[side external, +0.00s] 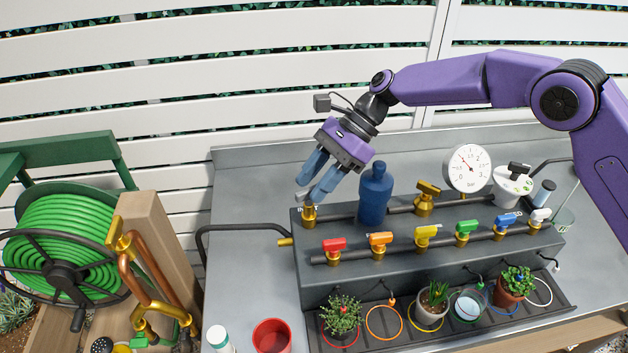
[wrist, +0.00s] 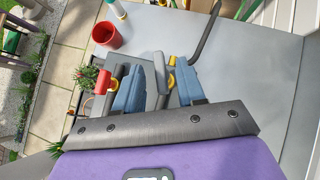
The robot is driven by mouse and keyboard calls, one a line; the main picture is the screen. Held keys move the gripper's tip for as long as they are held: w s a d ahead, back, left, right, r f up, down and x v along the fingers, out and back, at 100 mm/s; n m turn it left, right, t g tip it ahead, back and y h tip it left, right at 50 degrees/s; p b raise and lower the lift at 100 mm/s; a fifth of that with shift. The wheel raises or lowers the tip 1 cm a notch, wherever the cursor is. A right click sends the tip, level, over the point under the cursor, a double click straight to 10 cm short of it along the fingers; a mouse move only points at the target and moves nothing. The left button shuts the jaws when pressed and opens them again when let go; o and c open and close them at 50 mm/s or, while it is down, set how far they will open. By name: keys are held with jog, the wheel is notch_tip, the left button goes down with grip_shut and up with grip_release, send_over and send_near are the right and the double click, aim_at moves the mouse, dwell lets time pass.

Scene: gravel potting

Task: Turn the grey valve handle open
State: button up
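The grey valve handle (side external: 302,196) sits on a brass valve (side external: 309,214) at the left end of the upper pipe. It is partly hidden by my gripper in the side view. My gripper (side external: 313,191) points down at it from above, with its two blue fingers apart. In the wrist view, the grey handle (wrist: 160,74) shows as a grey bar between the fingers of my gripper (wrist: 155,88). A bit of brass shows beside it. I cannot tell whether either finger touches the handle.
A blue bottle-shaped vessel (side external: 375,194) stands close to the right of my gripper. Valves with red (side external: 334,245), orange (side external: 381,238) and other coloured handles line the lower pipe. A pressure gauge (side external: 467,169) stands further right. The bench left of the manifold is mostly clear.

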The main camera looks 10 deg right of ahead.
jog(key=shift+s+a+f, duration=0.1)
jog(key=shift+a+f, duration=0.1)
grip_shut()
jog(key=shift+f+n, duration=0.1)
jog(key=shift+n, duration=0.2)
jog(key=shift+a+n+g+h, duration=0.1)
jog(key=shift+n+g+h, duration=0.3)
jog(key=shift+n+g, duration=0.45)
jog(key=shift+w+n, duration=0.25)
jog(key=shift+n, duration=0.1)
jog(key=shift+a+n+g+h, duration=0.2)
jog(key=shift+n+g+h, duration=0.15)
jog(key=shift+n+h, duration=0.05)
jog(key=shift+s+d+n, duration=0.1)
jog(key=shift+d+n, duration=0.05)
jog(key=shift+n, duration=0.25)
